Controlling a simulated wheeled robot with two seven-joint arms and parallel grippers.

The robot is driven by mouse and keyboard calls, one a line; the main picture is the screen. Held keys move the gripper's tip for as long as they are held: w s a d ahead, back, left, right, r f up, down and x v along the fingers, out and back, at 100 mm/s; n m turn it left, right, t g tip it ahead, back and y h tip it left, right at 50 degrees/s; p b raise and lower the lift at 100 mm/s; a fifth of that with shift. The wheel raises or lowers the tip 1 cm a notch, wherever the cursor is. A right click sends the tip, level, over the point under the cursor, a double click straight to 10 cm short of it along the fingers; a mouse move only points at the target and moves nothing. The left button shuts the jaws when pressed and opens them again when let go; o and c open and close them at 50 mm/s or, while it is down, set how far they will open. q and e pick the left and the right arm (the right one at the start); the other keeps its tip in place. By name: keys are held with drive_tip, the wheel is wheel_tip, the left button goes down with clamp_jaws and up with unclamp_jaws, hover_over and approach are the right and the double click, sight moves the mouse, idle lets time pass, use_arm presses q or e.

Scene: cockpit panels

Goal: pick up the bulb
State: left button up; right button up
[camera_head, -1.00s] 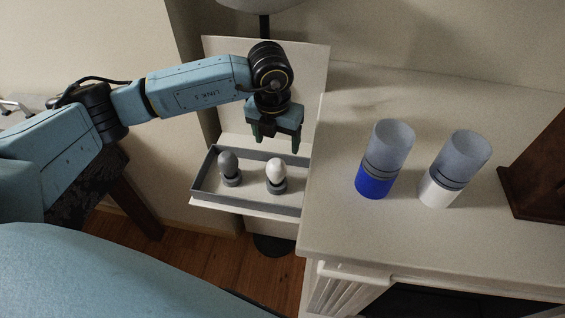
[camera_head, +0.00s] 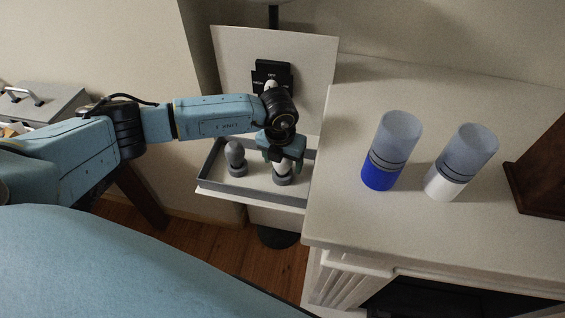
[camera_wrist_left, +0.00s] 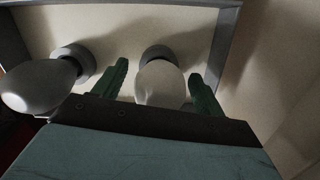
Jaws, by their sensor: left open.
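The white bulb (camera_wrist_left: 160,84) stands in a small grey holder (camera_head: 283,179) in the shallow tray. My left gripper (camera_head: 282,164) is open above it, with the fingers pointing down. In the left wrist view the bulb is between the two green fingers (camera_wrist_left: 155,88), with gaps showing on both sides. In the head view the gripper hides much of the bulb. A grey bulb (camera_head: 235,153) stands in another holder to the left; it also shows in the left wrist view (camera_wrist_left: 38,88). My right gripper is not in view.
The tray's grey rim (camera_head: 205,165) surrounds both holders. Behind it stands a pale upright panel (camera_head: 232,70) with a black switch box (camera_head: 272,72). To the right, a mantel (camera_head: 335,190) carries a blue-based cup (camera_head: 392,150) and a white-based cup (camera_head: 462,160).

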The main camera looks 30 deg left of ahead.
use_arm(q)
drive_tip(key=c, duration=1)
